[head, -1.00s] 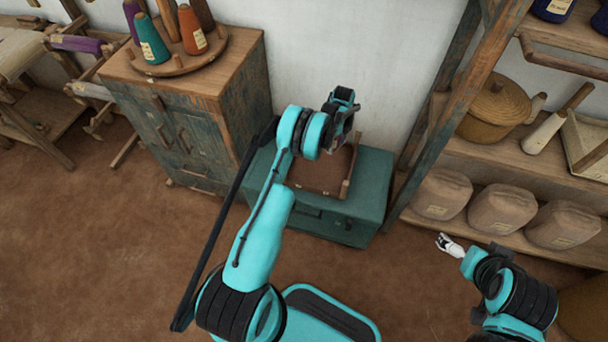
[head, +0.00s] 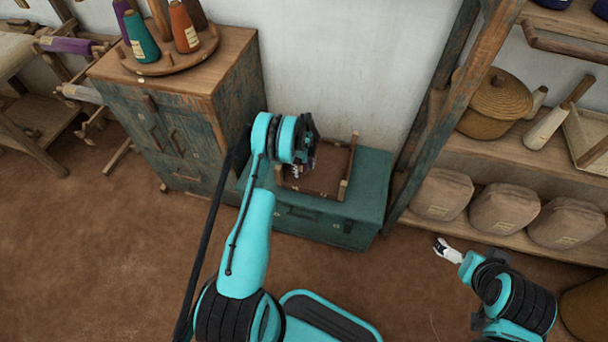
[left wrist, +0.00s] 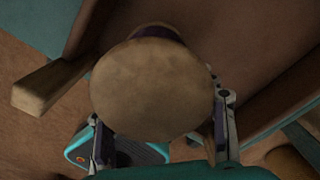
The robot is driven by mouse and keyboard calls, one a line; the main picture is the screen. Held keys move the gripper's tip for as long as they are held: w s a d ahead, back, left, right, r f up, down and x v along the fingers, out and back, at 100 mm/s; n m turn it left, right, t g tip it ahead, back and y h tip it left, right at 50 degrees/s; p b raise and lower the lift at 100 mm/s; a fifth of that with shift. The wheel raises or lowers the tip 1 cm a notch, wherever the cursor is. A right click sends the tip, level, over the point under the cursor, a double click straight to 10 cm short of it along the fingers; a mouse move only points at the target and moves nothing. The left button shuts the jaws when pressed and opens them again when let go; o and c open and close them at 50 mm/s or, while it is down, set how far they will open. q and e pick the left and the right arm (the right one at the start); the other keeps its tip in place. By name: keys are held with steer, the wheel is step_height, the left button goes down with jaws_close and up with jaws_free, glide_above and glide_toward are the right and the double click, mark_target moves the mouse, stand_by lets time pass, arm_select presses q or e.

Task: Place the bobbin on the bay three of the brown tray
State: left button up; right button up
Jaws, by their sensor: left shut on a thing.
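The bobbin (left wrist: 150,90) shows in the left wrist view as a round pale wooden end, with a dark purple part behind it. My left gripper (head: 303,168) is shut on it; its fingers stand on either side of the round end in the left wrist view. In the head view the bobbin is mostly hidden by the gripper. The brown tray (head: 328,182) lies on a teal chest, with the gripper over its left part. Its bays cannot be told apart. My right gripper (head: 446,249) seems open and empty, away at the right.
The teal chest (head: 368,190) stands against the white wall. A worn wooden cabinet (head: 175,120) with cones on a round board (head: 188,52) is close on the left. A shelf rack (head: 470,155) with brown sacks (head: 505,207) is on the right. The floor in front is clear.

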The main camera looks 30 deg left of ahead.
arm_select(q)
step_height(320, 180, down, 4)
steer(key=shift+r+b, duration=0.1)
steer(key=shift+b, duration=0.75)
steer(key=shift+r, duration=0.1)
steer(key=o, duration=1.2)
steer(key=shift+o, duration=0.2)
